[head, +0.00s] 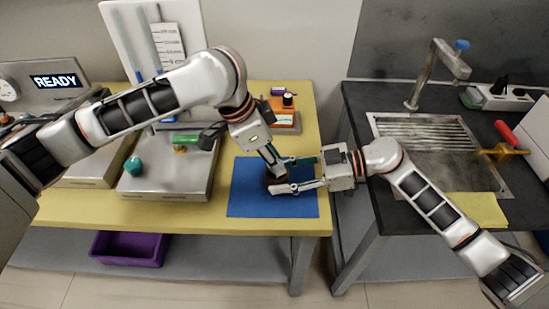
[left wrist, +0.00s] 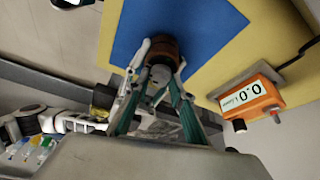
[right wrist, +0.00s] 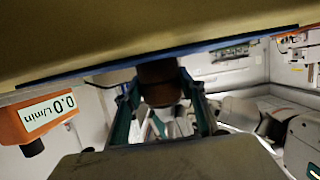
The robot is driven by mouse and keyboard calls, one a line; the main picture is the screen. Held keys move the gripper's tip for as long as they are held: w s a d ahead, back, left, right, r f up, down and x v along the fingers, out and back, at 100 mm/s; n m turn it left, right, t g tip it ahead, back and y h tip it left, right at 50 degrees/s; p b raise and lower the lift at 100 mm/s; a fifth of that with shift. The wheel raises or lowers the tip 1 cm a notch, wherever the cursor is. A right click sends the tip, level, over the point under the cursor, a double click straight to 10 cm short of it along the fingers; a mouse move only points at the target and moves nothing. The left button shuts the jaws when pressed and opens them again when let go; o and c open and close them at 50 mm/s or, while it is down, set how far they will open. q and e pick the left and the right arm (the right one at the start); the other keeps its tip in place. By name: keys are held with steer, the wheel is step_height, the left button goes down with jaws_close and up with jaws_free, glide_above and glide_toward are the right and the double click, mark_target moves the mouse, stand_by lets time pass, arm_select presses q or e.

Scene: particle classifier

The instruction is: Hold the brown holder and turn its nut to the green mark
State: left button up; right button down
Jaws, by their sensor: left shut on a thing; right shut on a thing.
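The brown holder (head: 270,178) stands on the blue mat (head: 245,195), mostly hidden by my grippers. It also shows in the left wrist view (left wrist: 165,46) and, between the fingers, in the right wrist view (right wrist: 158,80). My right gripper (head: 282,175) reaches in from the right and is shut on the holder's body. My left gripper (head: 277,168) comes down from above, shut at the holder's top. A grey nut (left wrist: 160,73) shows between its fingers in the left wrist view. I cannot make out the green mark.
An orange meter (head: 284,117) stands behind the mat; its display (left wrist: 245,95) reads 0.0. Flat grey devices (head: 165,180) fill the table's left side. A purple bin (head: 130,249) is on the shelf below. A sink counter (head: 440,150) stands right, across a gap.

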arm_select(q)
steer(key=m, duration=0.2)
steer(key=m+g, duration=0.1)
steer(key=m, duration=0.1)
steer(key=shift+w+m+g, duration=0.2)
steer(key=shift+m+g, duration=0.1)
steer(key=m+g, duration=0.2)
steer(key=m, duration=0.3)
steer(key=shift+w, duration=0.1)
steer(key=m, duration=0.2)
steer(key=m+g+y, duration=0.1)
steer(key=m, duration=0.2)
steer(key=shift+d+r+y, duration=0.1)
steer(key=shift+d+y, duration=0.1)
steer(key=shift+y, duration=0.1)
steer(key=m+y, duration=0.1)
steer(key=m, duration=0.1)
steer(key=m+g+y, duration=0.1)
steer(key=m, duration=0.2)
steer(key=shift+w+d, duration=0.1)
stand_by(0.5)
steer(key=o, duration=1.1)
steer(key=v, duration=1.2)
